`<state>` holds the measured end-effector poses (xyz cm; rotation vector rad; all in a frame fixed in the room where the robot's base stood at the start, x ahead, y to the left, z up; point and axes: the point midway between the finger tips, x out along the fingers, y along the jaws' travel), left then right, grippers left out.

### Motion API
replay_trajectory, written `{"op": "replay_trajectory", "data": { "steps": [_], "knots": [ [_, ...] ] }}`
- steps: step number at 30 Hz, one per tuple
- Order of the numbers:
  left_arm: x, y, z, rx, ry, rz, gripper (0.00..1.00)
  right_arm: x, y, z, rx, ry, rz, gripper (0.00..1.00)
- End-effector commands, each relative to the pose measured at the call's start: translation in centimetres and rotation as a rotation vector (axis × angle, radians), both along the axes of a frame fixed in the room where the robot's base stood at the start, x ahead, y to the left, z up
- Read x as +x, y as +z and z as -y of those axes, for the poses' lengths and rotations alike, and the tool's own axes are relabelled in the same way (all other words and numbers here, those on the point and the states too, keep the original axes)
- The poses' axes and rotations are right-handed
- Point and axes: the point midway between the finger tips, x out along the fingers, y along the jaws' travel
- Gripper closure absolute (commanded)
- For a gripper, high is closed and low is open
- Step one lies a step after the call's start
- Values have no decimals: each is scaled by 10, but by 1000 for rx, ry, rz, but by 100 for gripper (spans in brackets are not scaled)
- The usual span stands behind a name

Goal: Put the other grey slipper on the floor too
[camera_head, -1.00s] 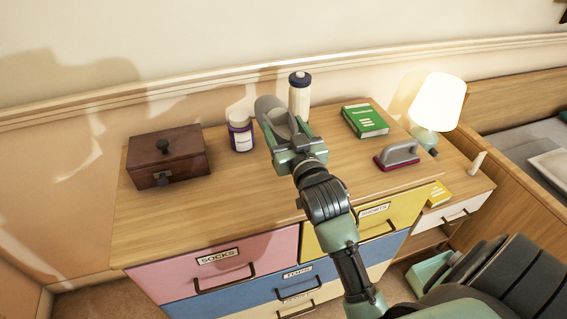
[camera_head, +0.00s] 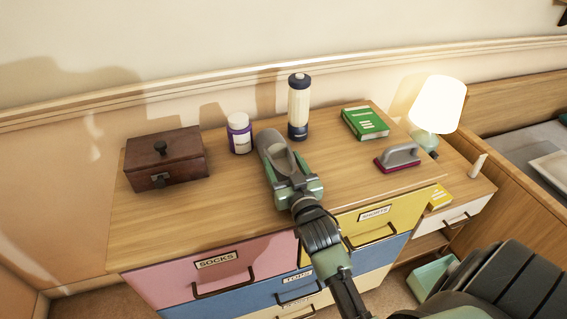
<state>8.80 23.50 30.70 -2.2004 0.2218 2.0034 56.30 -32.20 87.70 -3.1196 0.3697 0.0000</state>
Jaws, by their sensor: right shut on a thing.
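One grey slipper (camera_head: 274,146) is over the dresser top, its toe pointing to the back and its opening facing up. My right gripper (camera_head: 291,180) is shut on its near end. I cannot tell whether the slipper touches the dresser top or hangs just above it. The other grey slipper is not in view. Only a small strip of floor (camera_head: 95,301) shows at the bottom left, and another bit shows between dresser and bed. My left gripper is not in view.
The dresser (camera_head: 150,230) carries a wooden box (camera_head: 166,158), a purple-labelled jar (camera_head: 239,134), a tall bottle (camera_head: 299,106), a green book (camera_head: 365,123) and a brush (camera_head: 398,158). A lit lamp (camera_head: 438,103) stands on the nightstand (camera_head: 465,205), beside the bed (camera_head: 520,150).

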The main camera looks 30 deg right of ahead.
Motion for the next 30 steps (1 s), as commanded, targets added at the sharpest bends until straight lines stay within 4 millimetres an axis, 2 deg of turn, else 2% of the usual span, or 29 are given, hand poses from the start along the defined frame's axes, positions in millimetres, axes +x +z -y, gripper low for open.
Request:
{"op": "replay_trajectory", "data": {
  "steps": [2,3,5,6,17,20,30],
  "knots": [
    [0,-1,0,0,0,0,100,0,-2,0,0,0,1,81],
    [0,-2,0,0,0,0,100,0,-3,0,0,0,0,33],
    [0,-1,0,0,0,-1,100,0,-2,0,0,0,0,16],
    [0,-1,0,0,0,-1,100,0,-2,0,0,0,0,14],
    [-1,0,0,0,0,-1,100,-1,1,0,0,0,0,14],
    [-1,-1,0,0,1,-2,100,-13,-1,-3,0,1,-2,14],
    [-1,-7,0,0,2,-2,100,-83,-2,-20,1,0,-4,14]
  ]
}}
